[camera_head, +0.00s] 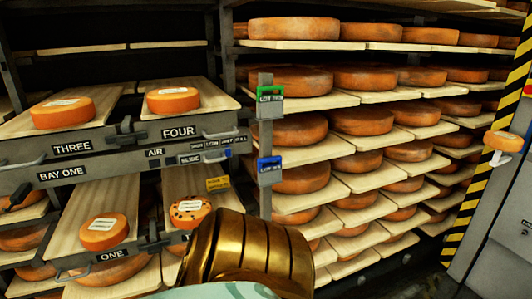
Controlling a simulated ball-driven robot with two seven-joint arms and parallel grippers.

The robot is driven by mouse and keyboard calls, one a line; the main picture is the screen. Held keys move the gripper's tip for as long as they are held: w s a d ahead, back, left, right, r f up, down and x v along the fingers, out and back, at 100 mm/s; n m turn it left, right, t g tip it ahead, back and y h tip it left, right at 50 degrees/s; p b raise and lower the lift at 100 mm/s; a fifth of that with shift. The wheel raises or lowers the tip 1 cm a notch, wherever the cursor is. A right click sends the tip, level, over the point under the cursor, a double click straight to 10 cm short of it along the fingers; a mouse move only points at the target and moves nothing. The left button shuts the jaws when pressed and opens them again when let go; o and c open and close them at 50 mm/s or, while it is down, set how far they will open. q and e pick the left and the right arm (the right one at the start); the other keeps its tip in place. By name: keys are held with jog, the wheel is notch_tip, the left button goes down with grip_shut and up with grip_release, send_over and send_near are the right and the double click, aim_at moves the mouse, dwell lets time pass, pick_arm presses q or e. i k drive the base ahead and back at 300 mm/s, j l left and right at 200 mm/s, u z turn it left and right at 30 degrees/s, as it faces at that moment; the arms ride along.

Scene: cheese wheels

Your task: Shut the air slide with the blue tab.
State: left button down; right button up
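The air slide (213,157) is a small grey part on the front of the rack, to the right of the AIR (154,152) and SLIDE (190,160) labels. A small blue tab (228,152) shows at its right end. The slide is too small to tell whether it stands open or shut. A larger blue-topped tag (269,172) hangs on the post to the right, below a green-topped one (270,93). Neither of my grippers shows; a brass-coloured link, which looks like part of my arm, fills the bottom centre below the slide.
Cheeses lie on boards marked THREE (72,148), FOUR (179,132) and ONE (111,256). A yellow tag (218,183) hangs below the slide. Shelves of cheese wheels (293,28) fill the back. A yellow-and-black striped post (490,150) stands at right.

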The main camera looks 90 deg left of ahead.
aim_at(214, 155)
jog(key=u, duration=3.15)
